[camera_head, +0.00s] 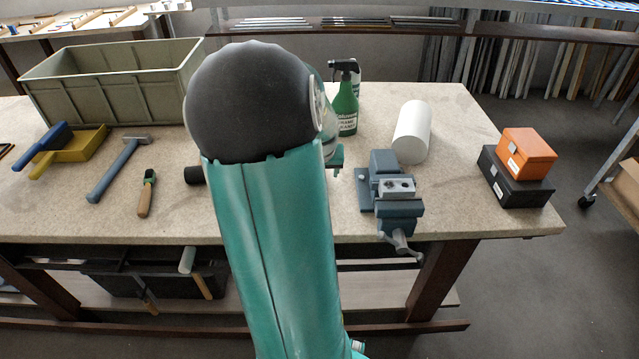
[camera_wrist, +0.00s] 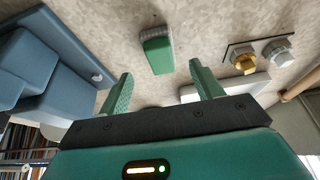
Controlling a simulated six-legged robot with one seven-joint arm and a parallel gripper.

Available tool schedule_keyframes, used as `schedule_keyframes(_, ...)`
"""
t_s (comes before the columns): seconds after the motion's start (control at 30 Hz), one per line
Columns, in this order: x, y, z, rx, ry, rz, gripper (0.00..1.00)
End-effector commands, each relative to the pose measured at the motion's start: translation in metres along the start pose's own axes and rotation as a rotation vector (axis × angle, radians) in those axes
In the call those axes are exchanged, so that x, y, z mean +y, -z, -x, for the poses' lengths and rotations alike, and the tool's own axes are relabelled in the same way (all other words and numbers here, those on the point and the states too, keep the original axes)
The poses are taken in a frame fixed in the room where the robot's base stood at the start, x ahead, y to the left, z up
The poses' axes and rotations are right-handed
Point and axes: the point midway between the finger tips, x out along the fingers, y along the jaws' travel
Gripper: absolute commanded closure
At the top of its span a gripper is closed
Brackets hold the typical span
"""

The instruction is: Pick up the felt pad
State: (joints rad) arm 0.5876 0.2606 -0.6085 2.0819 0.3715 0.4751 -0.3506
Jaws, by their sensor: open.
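A small green block with a grey fuzzy layer along one side, which looks like the felt pad (camera_wrist: 157,52), lies on the stone-like bench top in the wrist view. In the head view I cannot see it; my arm covers that part of the bench. My gripper (camera_wrist: 161,72) is open and empty, with its two green fingers apart. The pad shows beyond the fingertips, roughly in line with the gap between them and apart from both. In the head view my gripper is mostly hidden behind my arm.
A blue-grey vise (camera_head: 395,190) stands close by, left of my fingers in the wrist view.

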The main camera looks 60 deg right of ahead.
Motion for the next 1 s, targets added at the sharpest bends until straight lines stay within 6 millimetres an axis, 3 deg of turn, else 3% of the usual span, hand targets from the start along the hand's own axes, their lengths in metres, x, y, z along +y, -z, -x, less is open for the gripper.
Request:
schedule_keyframes(0.4,0.001,0.001,-0.049,-0.001,-0.001,-0.002,0.35)
schedule_keyframes(0.67,0.0,0.001,-0.052,0.001,0.0,0.0,0.35)
schedule_keyframes(0.93,0.0,0.001,-0.052,0.0,0.0,0.0,0.84)
schedule_keyframes(1.0,0.0,0.001,-0.052,0.001,0.0,0.0,0.84)
